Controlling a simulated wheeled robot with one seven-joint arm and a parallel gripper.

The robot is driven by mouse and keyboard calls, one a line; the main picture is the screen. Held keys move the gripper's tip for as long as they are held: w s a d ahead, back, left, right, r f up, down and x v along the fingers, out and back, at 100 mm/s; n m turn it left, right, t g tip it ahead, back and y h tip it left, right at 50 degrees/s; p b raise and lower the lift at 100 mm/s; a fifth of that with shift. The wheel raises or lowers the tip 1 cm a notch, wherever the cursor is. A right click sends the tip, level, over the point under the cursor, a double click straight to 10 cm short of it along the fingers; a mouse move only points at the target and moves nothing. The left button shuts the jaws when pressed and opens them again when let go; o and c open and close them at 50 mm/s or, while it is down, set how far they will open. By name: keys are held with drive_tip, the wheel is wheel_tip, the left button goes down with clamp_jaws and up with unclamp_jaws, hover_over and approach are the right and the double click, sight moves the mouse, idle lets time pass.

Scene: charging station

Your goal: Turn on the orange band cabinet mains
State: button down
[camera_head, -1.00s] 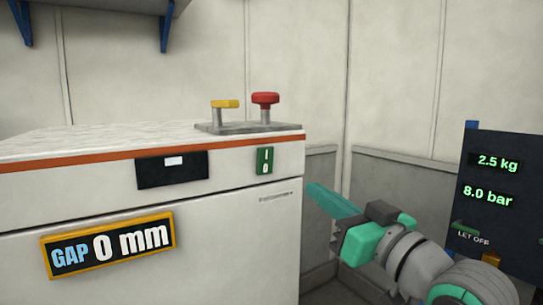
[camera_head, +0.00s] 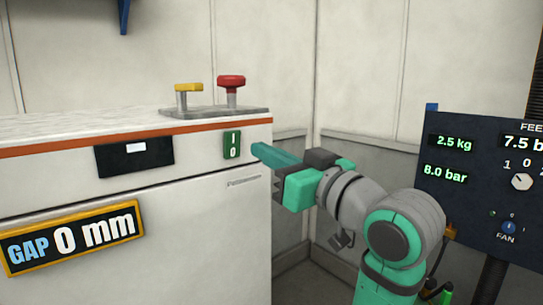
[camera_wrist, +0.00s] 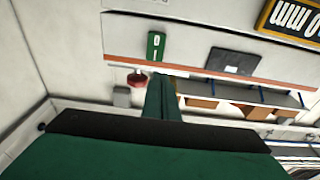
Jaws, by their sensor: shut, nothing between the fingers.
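The white cabinet with the orange band (camera_head: 60,147) stands at the left of the head view. Its green mains rocker switch (camera_head: 232,145), marked I above 0, sits on the front near the right edge. The switch also shows in the wrist view (camera_wrist: 156,46), upside down. My gripper (camera_head: 256,149) is shut and empty. Its green fingertips point left, just right of the switch in the head view. I cannot tell whether they touch the cabinet. The switch is not hidden, but which side is pressed is too small to tell.
A red mushroom button (camera_head: 231,82) and a yellow-topped knob (camera_head: 188,88) stand on a plate on the cabinet top. A dark window (camera_head: 134,155) and a "GAP 0 mm" sign (camera_head: 72,238) are on the front. A dark control panel (camera_head: 480,170) stands at the right.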

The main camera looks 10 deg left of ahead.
sight(229, 133)
drive_tip(key=x, duration=1)
drive_tip(key=shift+w+d, duration=0.1)
